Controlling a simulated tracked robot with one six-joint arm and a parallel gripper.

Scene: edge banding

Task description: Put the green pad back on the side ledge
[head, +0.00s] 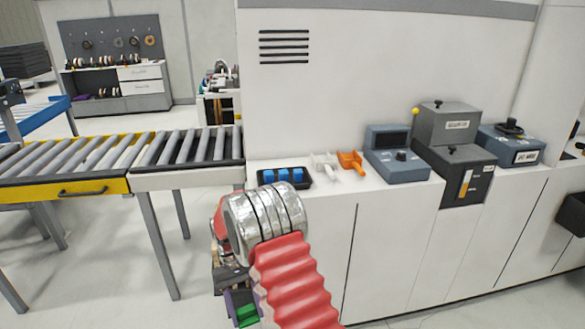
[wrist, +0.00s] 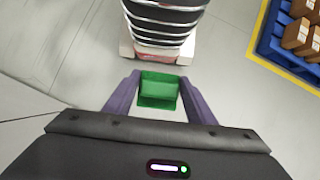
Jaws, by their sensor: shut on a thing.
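The green pad (wrist: 158,90) is held between the two purple fingers of my gripper (wrist: 160,92) in the wrist view. In the head view the green pad (head: 243,314) shows low in the picture, beside my red and silver arm, with part of it hidden. My gripper (head: 238,298) hangs below the ledge height, in front of the white cabinet. The side ledge (head: 408,196) is the white top of the cabinet, to the right of and above my gripper. The pad is apart from it.
On the ledge are a black tray with blue blocks (head: 284,175), a white piece (head: 326,165), an orange piece (head: 350,162) and grey control boxes (head: 398,152). A roller conveyor (head: 187,150) adjoins at left. A blue pallet with cartons (wrist: 285,45) stands on the floor.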

